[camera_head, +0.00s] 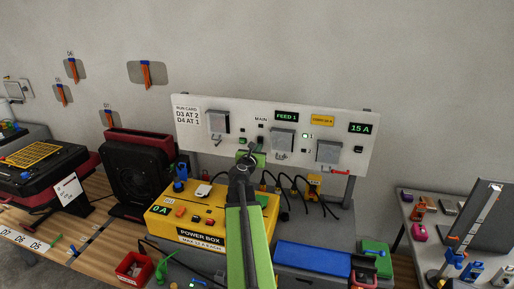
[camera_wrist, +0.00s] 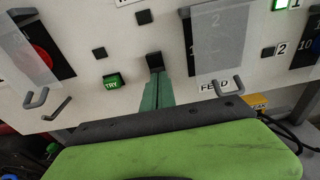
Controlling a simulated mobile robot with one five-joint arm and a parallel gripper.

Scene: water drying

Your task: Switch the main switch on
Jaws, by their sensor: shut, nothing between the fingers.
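The white wall panel (camera_head: 190,143) carries a MAIN label (camera_head: 261,119) with small dark parts below it. In the wrist view, a dark switch-like block (camera_wrist: 155,61) sits to the right of the green TRY button (camera_wrist: 112,82), and a small dark square (camera_wrist: 144,17) is above it. Which of these is the main switch is not readable. My gripper (camera_wrist: 157,82) is shut and empty, its green fingertips right at the lower edge of the dark block. I cannot tell if they touch it. In the head view my arm partly blocks the area below the panel.
Clear covers (camera_wrist: 219,50) with hooks flank the fingers in the wrist view. A yellow power box (camera_head: 160,214) reading 0 A stands below the panel. Black cables (camera_head: 299,190) loop under the panel's right half. The panel shows FEED 1 (camera_head: 286,116) and 15 A (camera_head: 361,128) displays.

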